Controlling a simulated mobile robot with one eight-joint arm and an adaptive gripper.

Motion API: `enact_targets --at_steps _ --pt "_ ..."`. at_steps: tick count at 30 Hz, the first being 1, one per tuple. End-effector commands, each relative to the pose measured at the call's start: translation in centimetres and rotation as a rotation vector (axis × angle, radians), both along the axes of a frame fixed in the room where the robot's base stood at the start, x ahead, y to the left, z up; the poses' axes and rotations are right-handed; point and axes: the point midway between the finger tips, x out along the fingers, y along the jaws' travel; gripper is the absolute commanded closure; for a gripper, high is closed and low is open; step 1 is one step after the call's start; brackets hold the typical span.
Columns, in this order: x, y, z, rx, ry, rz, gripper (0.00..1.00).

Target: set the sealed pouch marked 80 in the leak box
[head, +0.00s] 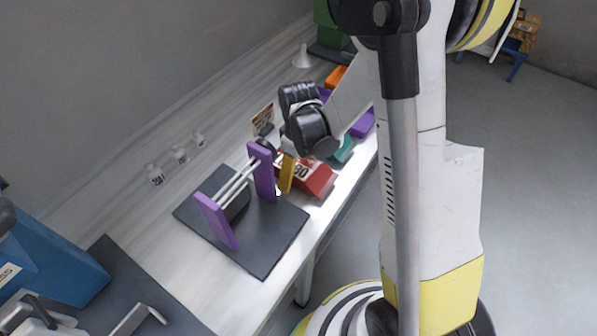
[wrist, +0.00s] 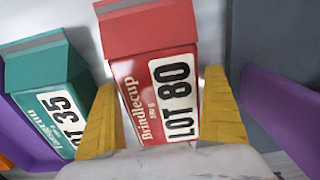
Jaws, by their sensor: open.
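The red pouch (wrist: 150,32) marked LOT 80 fills the middle of the wrist view, with its label facing my camera. In the head view the same red pouch (head: 320,181) sits on the bench near its front edge, partly hidden by my gripper. My gripper (wrist: 160,80) is open, with one yellow finger on each side of the pouch. Narrow gaps show beside the pouch, and I cannot tell whether either finger touches it. I cannot tell for sure which thing is the leak box; a blue box (head: 60,262) with partly cut-off lettering stands at the lower left.
A teal pouch (wrist: 48,92) marked 35 stands left of the red one, with a purple item (wrist: 25,140) beyond it. A purple-ended rack (head: 262,172) with pale rods stands on a dark mat (head: 262,258) close beside my gripper. Small marked white pieces (head: 180,154) stand behind.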

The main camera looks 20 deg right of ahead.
Motion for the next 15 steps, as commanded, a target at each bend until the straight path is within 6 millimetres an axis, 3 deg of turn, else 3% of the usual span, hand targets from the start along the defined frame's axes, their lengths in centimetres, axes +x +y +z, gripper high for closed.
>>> enact_targets --at_steps 3,7,15 --pt "-0.01 0.01 0.15 0.0 0.0 0.0 0.0" --pt "-0.01 0.02 0.16 0.0 0.0 0.0 0.4" --pt "-0.01 0.02 0.18 0.0 0.0 0.0 0.42"
